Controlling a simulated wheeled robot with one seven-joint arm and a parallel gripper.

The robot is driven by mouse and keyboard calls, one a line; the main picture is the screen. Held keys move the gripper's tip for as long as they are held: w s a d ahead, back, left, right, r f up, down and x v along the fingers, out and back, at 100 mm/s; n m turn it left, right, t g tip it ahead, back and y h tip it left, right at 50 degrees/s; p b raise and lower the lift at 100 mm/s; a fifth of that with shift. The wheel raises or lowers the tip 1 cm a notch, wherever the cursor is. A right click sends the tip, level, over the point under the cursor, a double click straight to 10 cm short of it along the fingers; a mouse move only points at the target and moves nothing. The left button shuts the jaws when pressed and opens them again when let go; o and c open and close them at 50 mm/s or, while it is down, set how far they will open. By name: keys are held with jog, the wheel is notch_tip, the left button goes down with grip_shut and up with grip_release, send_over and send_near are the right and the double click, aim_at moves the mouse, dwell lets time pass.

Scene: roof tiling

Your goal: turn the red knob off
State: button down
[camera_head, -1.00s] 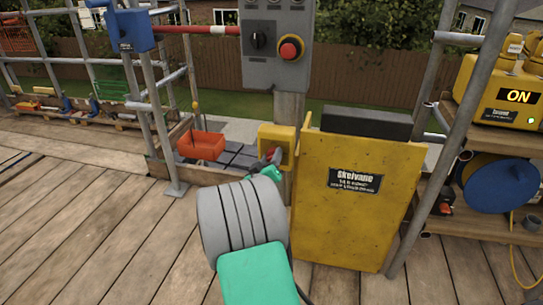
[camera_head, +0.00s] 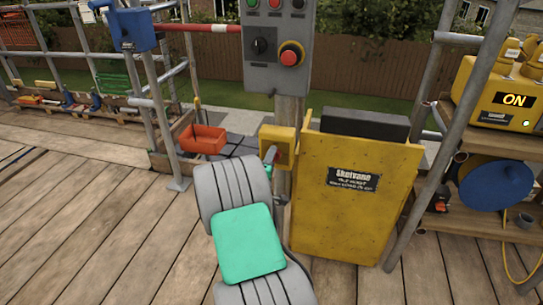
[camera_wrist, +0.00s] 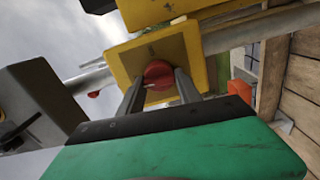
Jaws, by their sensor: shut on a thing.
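The red knob (camera_wrist: 158,76) sits on the face of a small yellow box (camera_head: 268,134) on the post, beside the big yellow panel. In the head view, only a bit of red shows at the box, partly behind my gripper. My gripper (camera_wrist: 161,82) reaches up to the box, and in the wrist view its two grey fingers stand on either side of the knob, shut on it. A small pale mark shows on the knob's lower part. The knob's exact angle is hard to tell.
A grey control box (camera_head: 278,45) with a red mushroom button (camera_head: 290,56) and a black switch is above. The yellow Skelvane panel (camera_head: 352,205) stands close at the right. A yellow machine (camera_head: 510,92) showing ON sits on a shelf. An orange tray (camera_head: 203,140) lies behind, left.

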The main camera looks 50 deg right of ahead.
jog(key=shift+n, duration=0.5)
jog(key=c, duration=0.9)
grip_release()
jog(key=shift+o, duration=0.2)
jog(key=shift+a, duration=0.1)
jog(key=v, duration=0.7)
jog(key=shift+s+a, duration=0.2)
jog(key=shift+a, duration=0.1)
